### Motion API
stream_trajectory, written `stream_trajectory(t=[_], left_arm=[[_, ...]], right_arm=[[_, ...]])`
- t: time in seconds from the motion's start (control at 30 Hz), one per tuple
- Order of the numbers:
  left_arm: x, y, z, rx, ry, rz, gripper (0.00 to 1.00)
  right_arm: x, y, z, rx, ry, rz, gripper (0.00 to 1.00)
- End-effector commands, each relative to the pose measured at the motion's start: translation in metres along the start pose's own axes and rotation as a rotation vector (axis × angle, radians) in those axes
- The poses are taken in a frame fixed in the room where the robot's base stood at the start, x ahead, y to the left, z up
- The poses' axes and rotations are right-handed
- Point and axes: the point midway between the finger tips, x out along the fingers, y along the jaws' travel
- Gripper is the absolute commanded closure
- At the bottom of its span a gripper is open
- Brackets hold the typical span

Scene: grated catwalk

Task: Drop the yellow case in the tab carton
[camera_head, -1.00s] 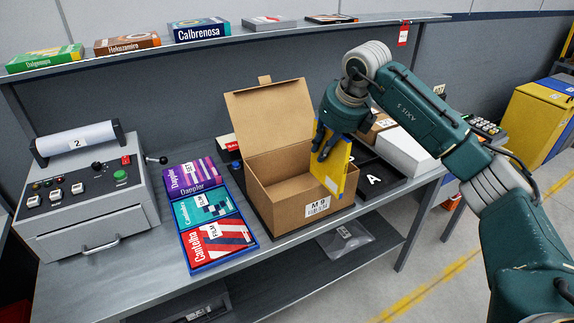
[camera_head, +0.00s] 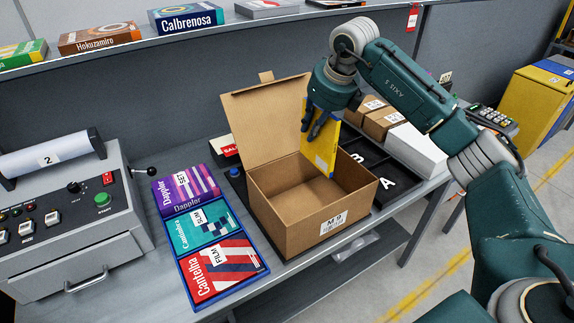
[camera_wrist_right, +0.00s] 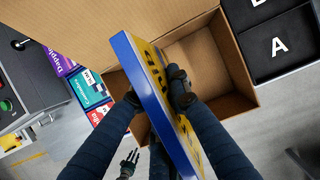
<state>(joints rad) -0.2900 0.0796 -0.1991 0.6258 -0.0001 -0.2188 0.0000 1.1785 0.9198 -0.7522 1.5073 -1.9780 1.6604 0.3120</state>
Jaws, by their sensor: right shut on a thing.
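The tab carton (camera_head: 277,223) is an open brown box with its lid raised at the back and a label reading M 9 on its front. The yellow case (camera_head: 323,145) has blue edges and hangs upright over the carton's back right part. My right gripper (camera_head: 318,124) is shut on the yellow case. In the right wrist view, the two fingers of my right gripper (camera_wrist_right: 156,101) clasp the case (camera_wrist_right: 150,75), with the carton's inside (camera_wrist_right: 205,60) beyond it. The carton looks empty where its inside shows. My left gripper is not seen in the head view.
A blue tray (camera_head: 262,270) with several boxed cases stands left of the carton. A grey machine (camera_head: 85,240) is at far left. Black lettered bins (camera_head: 400,188) and small brown cartons (camera_head: 378,120) lie to the right. A shelf (camera_head: 130,50) with boxes runs behind.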

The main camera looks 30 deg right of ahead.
Motion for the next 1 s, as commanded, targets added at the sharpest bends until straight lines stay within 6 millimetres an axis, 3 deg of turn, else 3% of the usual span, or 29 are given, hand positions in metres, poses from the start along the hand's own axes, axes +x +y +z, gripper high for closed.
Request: stream_trajectory(t=[0.17, 0.5, 0.93, 0.97, 1.0], left_arm=[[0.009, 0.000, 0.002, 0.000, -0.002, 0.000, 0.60], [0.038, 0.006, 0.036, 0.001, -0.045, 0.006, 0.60], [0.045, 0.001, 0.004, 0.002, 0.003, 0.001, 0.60], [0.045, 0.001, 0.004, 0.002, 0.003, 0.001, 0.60], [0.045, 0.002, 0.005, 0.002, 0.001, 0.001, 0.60]], right_arm=[[0.009, 0.000, -0.004, 0.000, 0.000, 0.000, 1.00], [0.046, -0.001, -0.020, 0.000, 0.001, 0.000, 1.00], [0.054, -0.001, -0.023, 0.000, -0.001, 0.000, 1.00], [0.054, -0.001, -0.023, 0.000, -0.001, 0.000, 0.80], [0.054, -0.001, -0.023, 0.000, -0.001, 0.000, 0.72]])
